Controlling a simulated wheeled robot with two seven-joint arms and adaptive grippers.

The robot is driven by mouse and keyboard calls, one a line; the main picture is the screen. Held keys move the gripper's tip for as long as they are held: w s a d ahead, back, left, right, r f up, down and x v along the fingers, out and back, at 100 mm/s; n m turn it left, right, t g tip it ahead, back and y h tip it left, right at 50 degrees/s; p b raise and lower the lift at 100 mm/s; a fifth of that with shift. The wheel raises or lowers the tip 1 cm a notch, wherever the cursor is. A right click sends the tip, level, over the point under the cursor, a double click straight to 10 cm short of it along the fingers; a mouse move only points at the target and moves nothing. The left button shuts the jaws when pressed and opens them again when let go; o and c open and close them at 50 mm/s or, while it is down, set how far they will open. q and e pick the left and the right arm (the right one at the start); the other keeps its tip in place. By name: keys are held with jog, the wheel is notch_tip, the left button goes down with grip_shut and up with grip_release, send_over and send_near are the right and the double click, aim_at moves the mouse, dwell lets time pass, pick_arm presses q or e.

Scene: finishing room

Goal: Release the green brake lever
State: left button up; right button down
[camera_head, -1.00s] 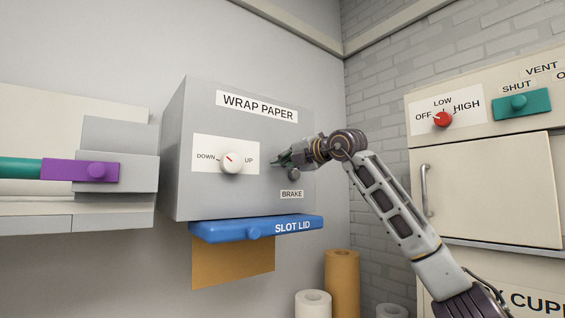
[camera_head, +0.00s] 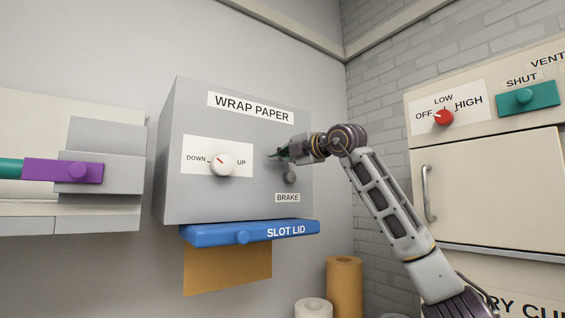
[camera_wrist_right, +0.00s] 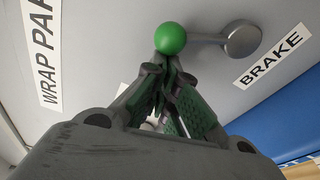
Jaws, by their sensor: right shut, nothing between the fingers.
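The brake lever's green ball (camera_wrist_right: 170,38) shows in the right wrist view. A thin rod joins it to a round grey pivot (camera_wrist_right: 241,41) on the panel by the BRAKE label. My right gripper (camera_wrist_right: 165,72) is shut and empty, its fingertips just below the ball in that view; whether they touch it I cannot tell. In the head view my right gripper (camera_head: 278,155) is at the front of the grey WRAP PAPER box (camera_head: 215,197), above and left of the pivot (camera_head: 290,178). There the ball cannot be told apart from the green-padded fingers. My left gripper is not in view.
A white DOWN/UP dial (camera_head: 222,165) is left of the gripper on the same panel. A blue slot lid (camera_head: 243,236) juts out below, with brown paper (camera_head: 225,270) hanging. A beige cabinet (camera_head: 490,190) stands to the right.

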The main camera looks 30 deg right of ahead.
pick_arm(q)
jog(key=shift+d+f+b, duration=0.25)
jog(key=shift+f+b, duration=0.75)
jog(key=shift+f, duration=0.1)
pick_arm(e)
jog(key=d+r+m+t, duration=0.1)
jog(key=d+r+m, duration=0.1)
jog(key=d+m, duration=0.7)
jog(key=shift+w+r+m+t+h, duration=0.3)
jog(key=shift+w+r+m+t, duration=0.1)
jog(key=shift+m, duration=1.1)
jog(key=shift+d, duration=0.1)
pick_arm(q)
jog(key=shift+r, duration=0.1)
